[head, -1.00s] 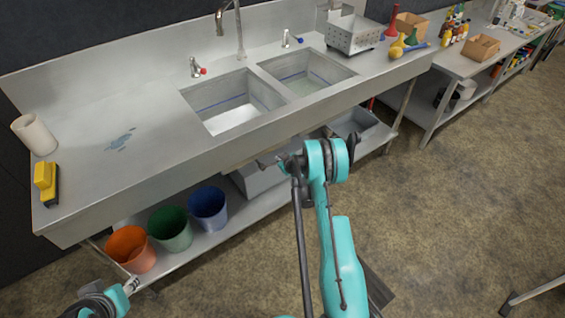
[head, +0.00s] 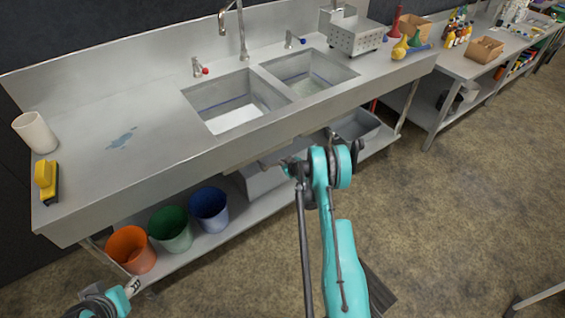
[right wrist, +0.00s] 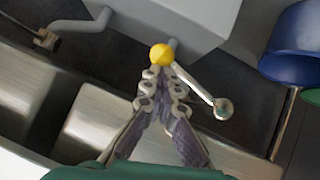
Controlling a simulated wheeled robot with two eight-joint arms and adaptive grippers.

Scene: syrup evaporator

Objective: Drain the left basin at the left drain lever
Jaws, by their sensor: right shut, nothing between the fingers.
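The left basin (head: 226,112) is sunk in the steel counter, with a blue line around its inside wall and a pale bottom. In the right wrist view a drain lever shows as a metal rod (right wrist: 195,84) between a yellow ball knob (right wrist: 161,54) and a silver ball. My right gripper (right wrist: 160,76) is shut and empty, its fingertips right at the yellow knob; I cannot tell if they touch. In the head view the right gripper (head: 270,160) is at the counter's front underside, partly hidden. My left arm's end (head: 128,290) is low at the left, its fingers unclear.
Orange (head: 131,250), green (head: 170,229) and blue (head: 209,210) buckets stand on the lower shelf. The right basin (head: 305,75) is beside the left one. Another pipe fitting (right wrist: 46,40) shows in the wrist view. The floor at right is open.

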